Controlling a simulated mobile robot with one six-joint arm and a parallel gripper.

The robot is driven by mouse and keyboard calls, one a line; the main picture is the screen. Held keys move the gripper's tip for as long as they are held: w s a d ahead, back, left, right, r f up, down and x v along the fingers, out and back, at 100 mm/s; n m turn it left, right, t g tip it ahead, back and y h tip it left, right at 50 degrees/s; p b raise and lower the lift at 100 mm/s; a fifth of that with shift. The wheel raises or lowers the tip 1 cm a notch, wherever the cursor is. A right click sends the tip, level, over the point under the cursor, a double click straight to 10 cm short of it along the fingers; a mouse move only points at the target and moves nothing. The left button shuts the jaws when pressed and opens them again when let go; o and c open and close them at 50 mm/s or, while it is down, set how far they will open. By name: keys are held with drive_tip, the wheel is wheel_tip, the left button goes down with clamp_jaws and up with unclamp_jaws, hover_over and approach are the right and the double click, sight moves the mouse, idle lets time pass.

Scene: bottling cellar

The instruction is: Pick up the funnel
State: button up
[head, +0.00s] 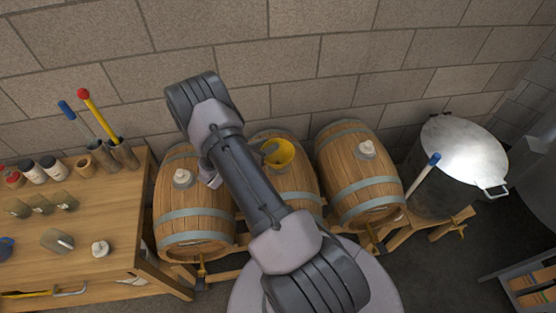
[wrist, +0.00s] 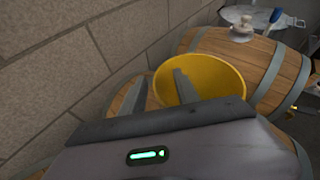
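The yellow funnel (head: 280,152) sits at the top of the middle barrel, its wide mouth facing up. In the wrist view the funnel (wrist: 215,78) is large and close, just beyond my gripper (wrist: 159,82). My gripper is open, with its two grey fingers apart. One finger overlaps the inside of the funnel's mouth, and the other is left of its rim, so the near-left rim appears between them. I cannot tell whether either finger touches it. The funnel's lower part is hidden. In the head view my arm hides most of the gripper.
A left barrel (head: 192,215) and a right barrel (head: 358,185) with pale bungs flank the middle barrel. The block wall (head: 330,60) rises close behind. A metal pot (head: 465,150) stands at right. A wooden workbench (head: 110,215) with jars, glasses and tools stands at left.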

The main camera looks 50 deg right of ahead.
clamp_jaws()
